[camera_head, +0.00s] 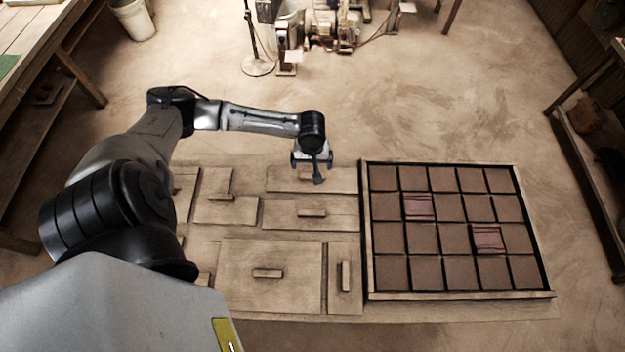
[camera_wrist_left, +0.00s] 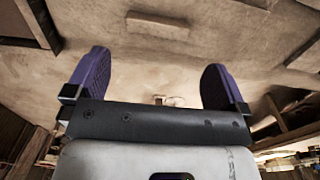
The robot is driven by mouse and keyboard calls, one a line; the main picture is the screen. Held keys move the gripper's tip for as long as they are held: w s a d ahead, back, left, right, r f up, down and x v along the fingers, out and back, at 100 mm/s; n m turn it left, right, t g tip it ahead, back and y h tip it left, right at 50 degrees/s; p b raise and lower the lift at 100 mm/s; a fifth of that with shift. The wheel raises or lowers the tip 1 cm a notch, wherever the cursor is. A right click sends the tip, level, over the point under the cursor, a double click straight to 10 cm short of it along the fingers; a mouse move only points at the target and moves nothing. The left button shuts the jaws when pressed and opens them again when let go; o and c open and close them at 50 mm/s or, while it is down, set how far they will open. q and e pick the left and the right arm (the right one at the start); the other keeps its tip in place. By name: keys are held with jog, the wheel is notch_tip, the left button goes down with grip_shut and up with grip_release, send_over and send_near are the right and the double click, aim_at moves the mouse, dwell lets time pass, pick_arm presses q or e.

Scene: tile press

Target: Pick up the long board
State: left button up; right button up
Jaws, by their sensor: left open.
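Several flat wooden boards with small block handles lie on a wooden base left of the tile frame. Two of them are long and run crosswise: a rear board (camera_head: 285,180) and one in front of it (camera_head: 340,217). I cannot tell which one the task calls the long board. My left gripper (camera_head: 311,170) is above the rear board, by its handle, and partly hides it. In the left wrist view the gripper's purple fingers (camera_wrist_left: 155,78) are spread wide with nothing between them. A handle block (camera_wrist_left: 157,20) shows beyond them. My right gripper is in neither view.
A framed grid of brown tiles (camera_head: 365,250), with two reddish ones, lies on the right. A large board (camera_head: 285,253) and a narrow upright-lying board (camera_head: 346,303) are nearer. Machinery and a stand (camera_head: 257,67) are at the back; open floor lies between.

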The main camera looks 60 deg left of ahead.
pick_arm(q)
jog(key=shift+w+f+b, duration=0.15)
jog(key=shift+f+b, duration=0.4)
jog(key=shift+f, duration=3.45)
jog(key=shift+c, duration=0.4)
jog(key=c, duration=0.7)
jog(key=shift+r, duration=0.1)
